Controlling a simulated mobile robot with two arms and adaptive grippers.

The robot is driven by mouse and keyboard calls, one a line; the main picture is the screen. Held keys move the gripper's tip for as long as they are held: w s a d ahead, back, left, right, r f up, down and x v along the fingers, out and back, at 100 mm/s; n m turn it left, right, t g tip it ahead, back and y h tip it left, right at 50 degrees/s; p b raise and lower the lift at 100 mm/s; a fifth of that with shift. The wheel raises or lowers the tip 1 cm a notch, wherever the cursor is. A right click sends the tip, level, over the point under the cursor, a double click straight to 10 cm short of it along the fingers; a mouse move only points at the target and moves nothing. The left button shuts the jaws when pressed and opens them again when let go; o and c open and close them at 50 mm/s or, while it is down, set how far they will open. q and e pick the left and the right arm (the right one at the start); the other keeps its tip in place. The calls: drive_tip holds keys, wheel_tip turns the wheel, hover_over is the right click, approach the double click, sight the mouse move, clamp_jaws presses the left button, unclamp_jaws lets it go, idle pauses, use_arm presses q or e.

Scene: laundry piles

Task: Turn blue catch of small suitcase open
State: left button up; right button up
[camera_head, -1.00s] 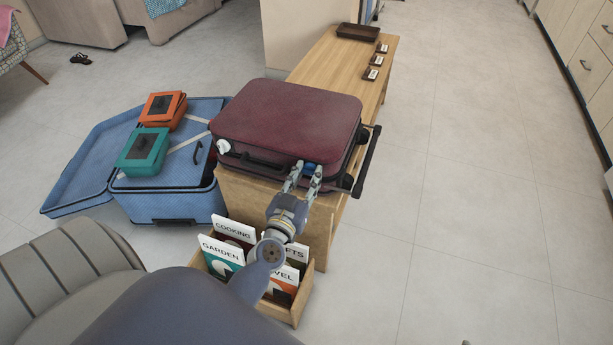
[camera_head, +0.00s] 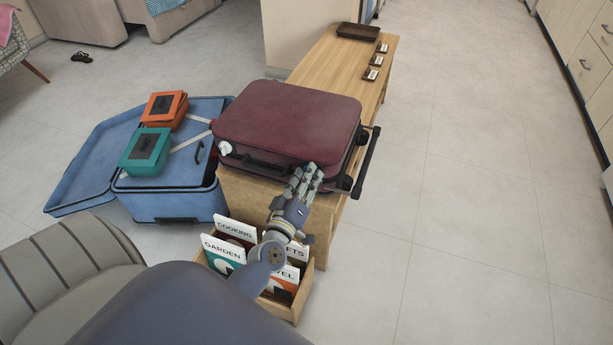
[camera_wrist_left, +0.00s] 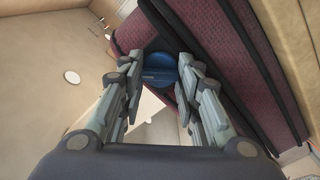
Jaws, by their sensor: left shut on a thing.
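The small dark-red suitcase (camera_head: 290,115) lies flat on the wooden bench, its handle (camera_head: 262,165) on the near side. My left gripper (camera_head: 309,172) is at its near side, right of the handle. In the left wrist view the round blue catch (camera_wrist_left: 160,67) lies between the fingertips of this gripper (camera_wrist_left: 159,80), on the suitcase's edge (camera_wrist_left: 205,35). The gripper is shut on the catch. In the head view the fingers hide the catch. A white round piece (camera_head: 224,147) shows at the suitcase's near left corner. My right gripper is not in view.
The wooden bench (camera_head: 338,65) runs away behind the suitcase. A box of book-like cards (camera_head: 309,293) stands below my left gripper. An open blue suitcase (camera_head: 180,205) with an orange case (camera_head: 164,108) and a teal case (camera_head: 146,150) is left. The floor at right is clear.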

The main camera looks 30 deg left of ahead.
use_arm(q)
drive_tip(key=shift+f+n, duration=0.1)
drive_tip(key=shift+n, duration=4.5)
drive_tip(key=o, duration=1.1)
drive_tip(key=v, duration=1.2)
